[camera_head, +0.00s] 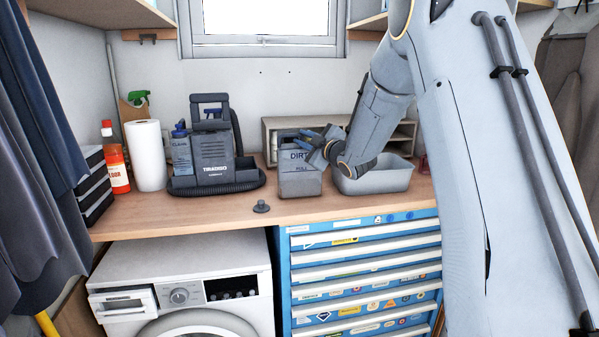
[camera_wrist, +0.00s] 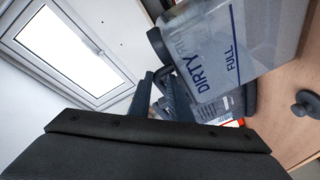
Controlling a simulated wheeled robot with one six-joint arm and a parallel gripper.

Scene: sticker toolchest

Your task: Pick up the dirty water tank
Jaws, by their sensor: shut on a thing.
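The dirty water tank (camera_head: 300,178) is a translucent grey container marked "DIRTY" and "FULL". In the head view it is upright at the wooden counter, right of the machine; I cannot tell whether it touches the counter. My gripper (camera_head: 318,143) reaches in from the right at the tank's top and is shut on it. In the wrist view the tank (camera_wrist: 235,45) fills the upper right, with its lettering facing the camera. The gripper fingers (camera_wrist: 168,90) are at its dark handle, partly hidden by the black wrist part.
The dark TIRADIGO machine (camera_head: 213,155) stands left of the tank. A grey open bin (camera_head: 378,182) is close on the right. A small dark knob (camera_head: 261,207) sits near the counter's front edge. A paper roll (camera_head: 146,155) and red bottle (camera_head: 115,165) stand farther left.

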